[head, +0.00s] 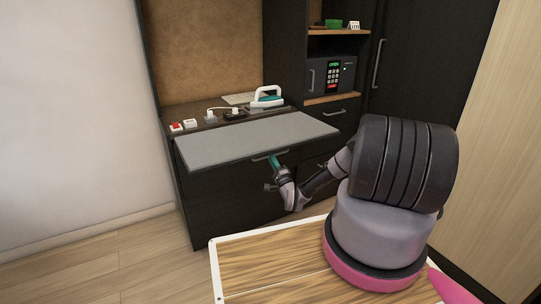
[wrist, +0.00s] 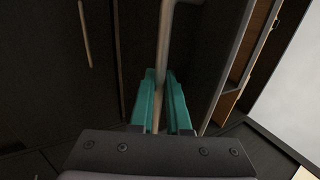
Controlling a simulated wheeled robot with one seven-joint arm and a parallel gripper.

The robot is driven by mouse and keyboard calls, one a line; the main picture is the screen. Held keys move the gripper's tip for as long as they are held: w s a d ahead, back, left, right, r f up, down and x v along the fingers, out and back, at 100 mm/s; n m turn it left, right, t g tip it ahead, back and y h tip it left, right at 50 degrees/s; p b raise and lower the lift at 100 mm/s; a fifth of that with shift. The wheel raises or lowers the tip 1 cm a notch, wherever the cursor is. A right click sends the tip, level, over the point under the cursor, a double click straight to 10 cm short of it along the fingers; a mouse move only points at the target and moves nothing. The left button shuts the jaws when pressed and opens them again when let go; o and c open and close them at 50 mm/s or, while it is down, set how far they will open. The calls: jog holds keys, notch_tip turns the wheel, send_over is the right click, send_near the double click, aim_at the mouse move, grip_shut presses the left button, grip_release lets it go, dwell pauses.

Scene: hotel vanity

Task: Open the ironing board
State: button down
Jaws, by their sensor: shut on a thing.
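The ironing board is a flat light-grey panel (head: 250,138). In the head view it lies level at the front of the dark vanity cabinet, sticking out past the cabinet front below the counter. A metal bar handle (head: 262,157) shows just under its front edge. My gripper (head: 274,160) is at this handle, its teal fingers partly hidden. In the wrist view, the teal fingers of my gripper (wrist: 160,102) are shut on the bar handle (wrist: 165,45), one on each side.
An iron (head: 266,98) stands on the counter behind the board, with a socket and plug beside it. A safe (head: 331,76) sits on a shelf at right. A wood-topped bench (head: 250,272) is close in front. Bare floor (head: 110,262) lies to the left.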

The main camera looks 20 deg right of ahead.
jog(key=shift+w+r, duration=0.1)
jog(key=shift+r, duration=0.05)
jog(key=c, duration=1.2)
grip_release()
jog(key=shift+o, duration=0.2)
jog(key=v, duration=1.1)
